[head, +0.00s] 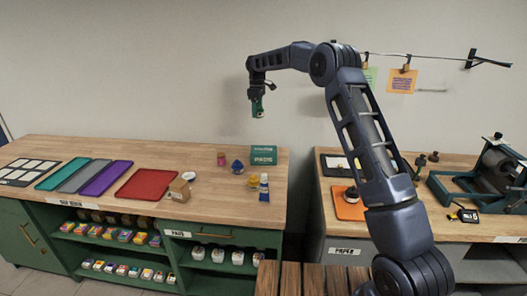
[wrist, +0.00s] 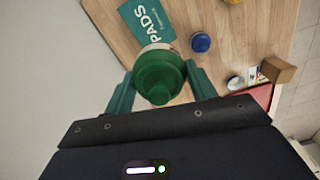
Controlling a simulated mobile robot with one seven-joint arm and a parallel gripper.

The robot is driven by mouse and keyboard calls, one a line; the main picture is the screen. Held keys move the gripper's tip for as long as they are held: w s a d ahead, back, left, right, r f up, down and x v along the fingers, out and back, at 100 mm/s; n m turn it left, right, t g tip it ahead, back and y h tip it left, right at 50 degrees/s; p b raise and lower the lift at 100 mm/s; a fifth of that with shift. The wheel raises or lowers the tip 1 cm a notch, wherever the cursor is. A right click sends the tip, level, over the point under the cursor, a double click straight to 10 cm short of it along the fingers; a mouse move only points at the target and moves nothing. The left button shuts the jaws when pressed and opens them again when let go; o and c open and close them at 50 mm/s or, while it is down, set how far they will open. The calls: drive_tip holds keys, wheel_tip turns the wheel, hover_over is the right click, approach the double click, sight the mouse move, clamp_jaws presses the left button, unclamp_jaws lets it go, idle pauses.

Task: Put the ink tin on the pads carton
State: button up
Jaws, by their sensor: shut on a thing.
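The ink tin (wrist: 160,76) has a green lid and sits between the two fingers of my gripper (wrist: 160,88) in the wrist view. My gripper is shut on it. In the head view my gripper (head: 257,108) holds it in the air above the left bench. The pads carton (head: 263,155) is a green box marked PADS at the back right of that bench. It also shows in the wrist view (wrist: 143,22), below and beyond the tin, which overlaps its near edge in the picture. The tin is apart from the carton.
A pink jar (head: 221,158), a blue jar (head: 237,167), a yellow jar (head: 252,182) and a tube (head: 264,188) stand near the carton. A cardboard box (head: 179,190), a white dish (head: 189,176) and a red tray (head: 147,184) lie left. A string with cards (head: 401,81) hangs at right.

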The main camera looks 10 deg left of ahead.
drive_tip(key=shift+w+d+r, duration=0.2)
drive_tip(key=shift+w+d, duration=0.2)
drive_tip(key=shift+d, duration=0.2)
drive_tip(key=shift+w+d+r, duration=0.15)
drive_tip(key=shift+w+d, duration=0.25)
drive_tip(key=shift+d, duration=0.15)
approach(263, 149)
drive_tip(key=f, duration=0.5)
drive_tip(key=shift+s+d+f, duration=0.1)
drive_tip(key=shift+s+f, duration=0.15)
drive_tip(key=shift+f, duration=0.1)
drive_tip(key=o, duration=1.2)
drive_tip(key=shift+o, duration=0.2)
